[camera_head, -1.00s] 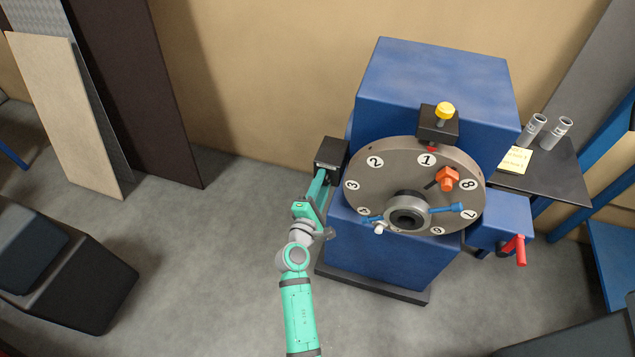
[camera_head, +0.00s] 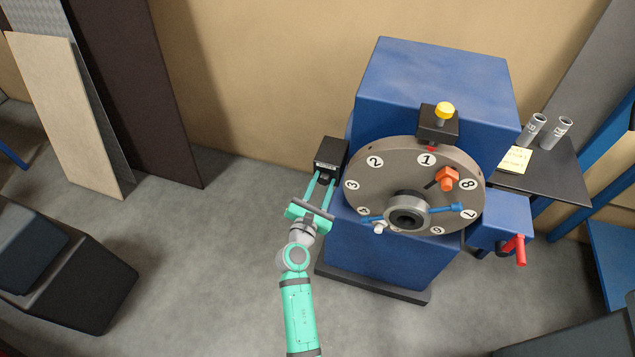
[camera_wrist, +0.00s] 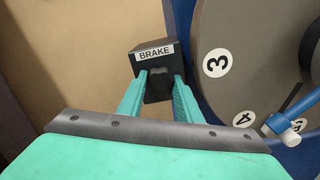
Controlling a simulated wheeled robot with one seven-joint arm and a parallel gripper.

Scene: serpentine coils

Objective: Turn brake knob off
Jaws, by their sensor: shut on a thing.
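The black brake box (camera_head: 331,154) is fixed to the left side of the blue machine. In the wrist view the box (camera_wrist: 151,56) carries a white label reading BRAKE (camera_wrist: 154,53). The dark brake knob (camera_wrist: 158,84) sits below the label, and it also shows in the head view (camera_head: 325,179). My gripper (camera_head: 323,181) has its two green fingers on either side of the knob, shut on it. In the wrist view my gripper (camera_wrist: 160,80) reaches up to the knob, with a fingertip at each side. The knob's marking, if any, is hidden.
A large numbered grey disc (camera_head: 392,158) with blue handles (camera_head: 447,209) stands just right of the brake box.

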